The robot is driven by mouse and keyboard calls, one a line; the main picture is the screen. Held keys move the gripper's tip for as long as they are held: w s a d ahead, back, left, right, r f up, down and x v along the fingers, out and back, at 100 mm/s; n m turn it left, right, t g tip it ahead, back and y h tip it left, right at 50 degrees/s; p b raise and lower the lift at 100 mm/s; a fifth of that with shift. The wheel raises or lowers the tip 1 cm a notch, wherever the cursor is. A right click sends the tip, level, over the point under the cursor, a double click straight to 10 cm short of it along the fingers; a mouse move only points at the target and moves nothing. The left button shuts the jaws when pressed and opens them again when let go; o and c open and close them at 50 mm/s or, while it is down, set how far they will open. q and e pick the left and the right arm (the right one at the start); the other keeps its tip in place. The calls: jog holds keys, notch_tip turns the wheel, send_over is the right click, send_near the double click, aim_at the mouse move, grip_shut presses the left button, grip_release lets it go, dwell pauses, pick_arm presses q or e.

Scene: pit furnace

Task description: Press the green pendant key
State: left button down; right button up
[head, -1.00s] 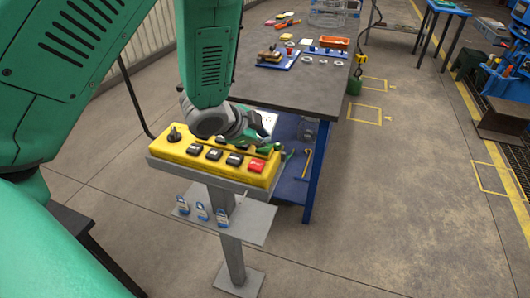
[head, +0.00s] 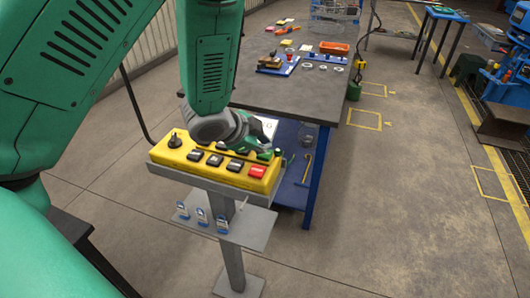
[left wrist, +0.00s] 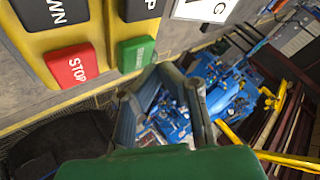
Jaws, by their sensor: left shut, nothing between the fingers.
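The yellow pendant box (head: 190,168) lies on a grey stand, with black keys and a red STOP key (head: 257,172) on its top face. The green key (left wrist: 136,54) shows in the left wrist view beside the red STOP key (left wrist: 72,66). In the head view my gripper partly covers that end and the key is hard to pick out. My left gripper (head: 268,152) is over the box's far right end, shut and empty. In the left wrist view its fingertips (left wrist: 178,72) are just right of and below the green key; contact cannot be told. My right gripper is out of view.
The stand's tray (head: 165,160) rims the box. A grey workbench (head: 295,90) with tools and an orange bin (head: 334,48) stands close behind. The floor on the right is open.

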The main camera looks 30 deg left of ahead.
aim_at(264, 153)
pick_arm(q)
jog(key=shift+d+f, duration=0.1)
dwell(0.3)
jog(key=shift+d+f, duration=0.1)
jog(key=shift+f, duration=0.1)
jog(key=shift+f+b, duration=0.45)
jog(key=shift+f, duration=0.05)
dwell(0.6)
jog(key=shift+r, duration=0.1)
jog(key=shift+s+r+p, duration=0.1)
jog(key=shift+r+p, duration=0.7)
jog(key=shift+p, duration=0.05)
jog(key=shift+r, duration=0.1)
notch_tip(264, 153, up, 5)
jog(key=p, duration=0.4)
jog(key=shift+p, duration=0.4)
